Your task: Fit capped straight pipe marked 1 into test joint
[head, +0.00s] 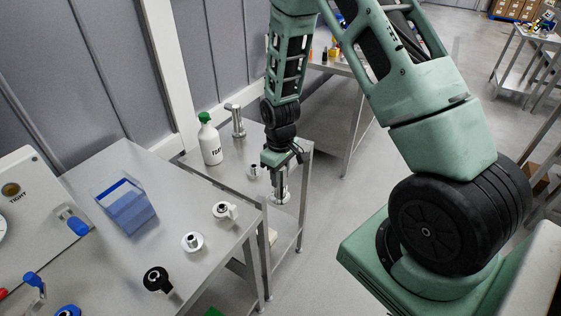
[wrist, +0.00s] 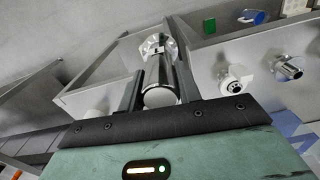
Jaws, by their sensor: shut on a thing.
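My gripper (head: 276,163) is shut on a shiny metal straight pipe (head: 281,184), held hanging down over the far small metal table. In the wrist view the pipe (wrist: 160,82) lies between the two dark fingers, with a wide flange (wrist: 159,46) at its far end. A small pale mark shows near that flange, but I cannot read a number. On the near bench stand a pale round-flanged fitting (head: 192,242), a white-collared fitting with a side branch (head: 222,210) and a black fitting (head: 156,280). I cannot tell which of these is the test joint.
A blue open bin (head: 126,208) stands on the near bench (head: 102,177). A panel marked TIGHT (head: 28,200) with a blue handle is at the left. A green-capped bottle (head: 210,144), an elbow pipe (head: 236,120) and a small fitting (head: 253,171) are on the far table.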

